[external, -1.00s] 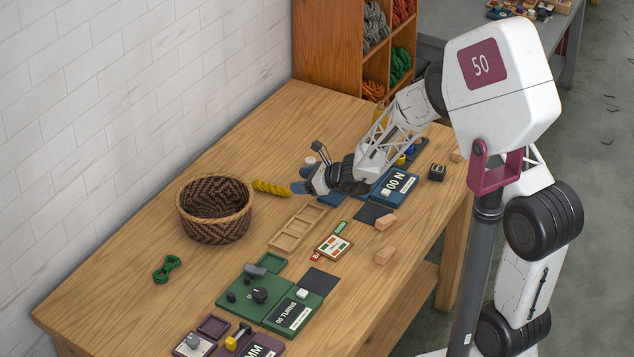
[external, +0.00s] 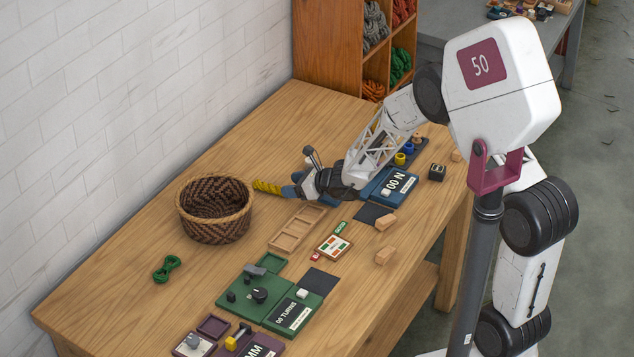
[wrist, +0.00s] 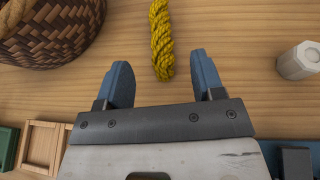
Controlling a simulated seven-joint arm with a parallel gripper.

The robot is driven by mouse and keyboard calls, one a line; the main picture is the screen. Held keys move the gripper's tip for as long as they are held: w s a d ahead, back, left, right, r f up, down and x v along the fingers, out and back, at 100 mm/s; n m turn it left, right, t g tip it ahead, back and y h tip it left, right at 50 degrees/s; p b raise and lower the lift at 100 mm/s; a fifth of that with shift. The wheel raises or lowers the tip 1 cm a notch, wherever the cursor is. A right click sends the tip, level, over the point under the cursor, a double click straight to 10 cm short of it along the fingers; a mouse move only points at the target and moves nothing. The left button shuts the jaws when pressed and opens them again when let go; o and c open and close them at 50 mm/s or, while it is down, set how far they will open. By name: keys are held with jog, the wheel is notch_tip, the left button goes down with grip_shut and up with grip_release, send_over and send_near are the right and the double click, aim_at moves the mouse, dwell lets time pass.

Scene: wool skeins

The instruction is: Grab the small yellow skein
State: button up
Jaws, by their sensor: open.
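The small yellow skein (external: 268,187) lies on the wooden table to the right of the woven basket. In the wrist view the twisted yellow skein (wrist: 161,40) runs from the top edge down to just ahead of the gap between my fingers. My gripper (wrist: 165,75) is open, with its two blue fingers on either side of the skein's near end and nothing held. In the external view my gripper (external: 288,191) is low over the table at the skein's right end and may hide part of it. I cannot tell its exact height.
The woven basket (external: 213,229) stands left of the skein. A green skein (external: 167,268) lies further left. A wooden tray (external: 290,238), a blue "00 N" device (external: 391,184) and a green "00 TURNS" device (external: 291,314) sit nearer the front. A pale hexagonal object (wrist: 299,61) stands right of my fingers.

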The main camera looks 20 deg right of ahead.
aim_at(277, 186)
jog(key=shift+a, duration=0.15)
jog(key=shift+x, duration=2.55)
jog(key=shift+w, duration=0.1)
jog(key=shift+c, duration=0.2)
jog(key=c, duration=1)
